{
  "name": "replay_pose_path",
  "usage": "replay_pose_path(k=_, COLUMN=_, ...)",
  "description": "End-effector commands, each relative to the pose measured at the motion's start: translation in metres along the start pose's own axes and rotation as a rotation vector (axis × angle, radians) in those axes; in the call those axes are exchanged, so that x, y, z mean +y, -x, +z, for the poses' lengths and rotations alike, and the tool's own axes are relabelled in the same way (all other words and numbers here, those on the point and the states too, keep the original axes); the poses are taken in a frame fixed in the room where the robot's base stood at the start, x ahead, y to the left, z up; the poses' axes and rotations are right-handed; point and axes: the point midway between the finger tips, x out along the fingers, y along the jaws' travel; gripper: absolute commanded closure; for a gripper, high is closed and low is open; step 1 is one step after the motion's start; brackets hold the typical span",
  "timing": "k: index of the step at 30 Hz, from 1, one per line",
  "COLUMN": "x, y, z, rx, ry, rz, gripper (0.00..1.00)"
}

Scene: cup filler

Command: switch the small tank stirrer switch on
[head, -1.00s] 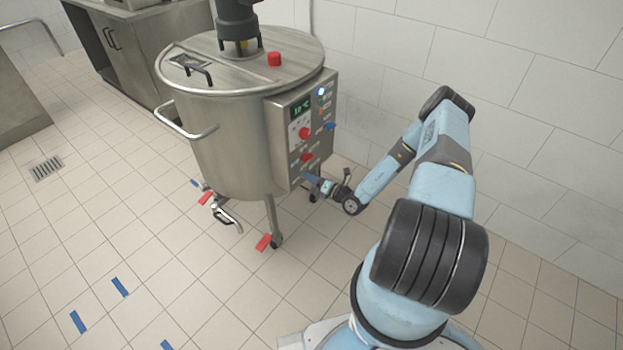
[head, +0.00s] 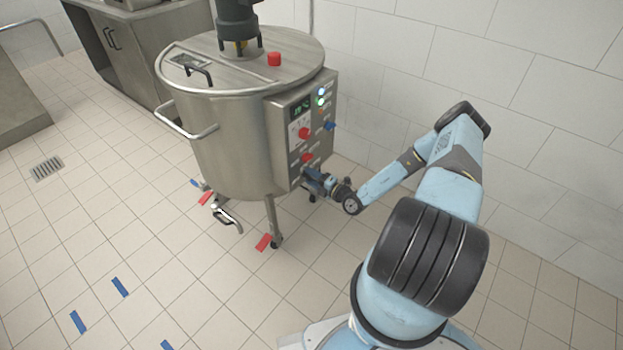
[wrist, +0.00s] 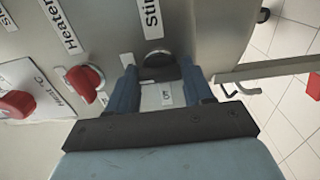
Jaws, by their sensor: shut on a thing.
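The small steel tank (head: 225,135) stands on legs at centre left, with a control panel (head: 283,150) on its right side. My gripper (head: 310,176) is at the panel's lower edge. In the wrist view its two blue fingers (wrist: 160,85) are on either side of a dark knob (wrist: 159,62), the stirrer switch, and are shut on it. A label starting "Sti" (wrist: 150,18) sits just above the knob. The fingers and the tool body hide part of the knob. A blue lamp (head: 321,91) and a green lamp (head: 321,101) glow at the panel's upper right.
Red heater knob (wrist: 86,82) and another red knob (wrist: 17,104) sit left of my fingers. A tank outlet pipe with a handle (wrist: 240,85) is close on the right. The tiled wall (head: 500,90) stands behind; open floor (head: 150,250) lies at the front left.

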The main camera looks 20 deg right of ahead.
Motion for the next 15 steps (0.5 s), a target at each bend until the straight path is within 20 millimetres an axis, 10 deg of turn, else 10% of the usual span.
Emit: replay_pose_path(k=15, x=-0.0036, y=0.0028, z=0.0042, rx=-0.008, ry=-0.03, rz=-0.008, gripper=0.79)
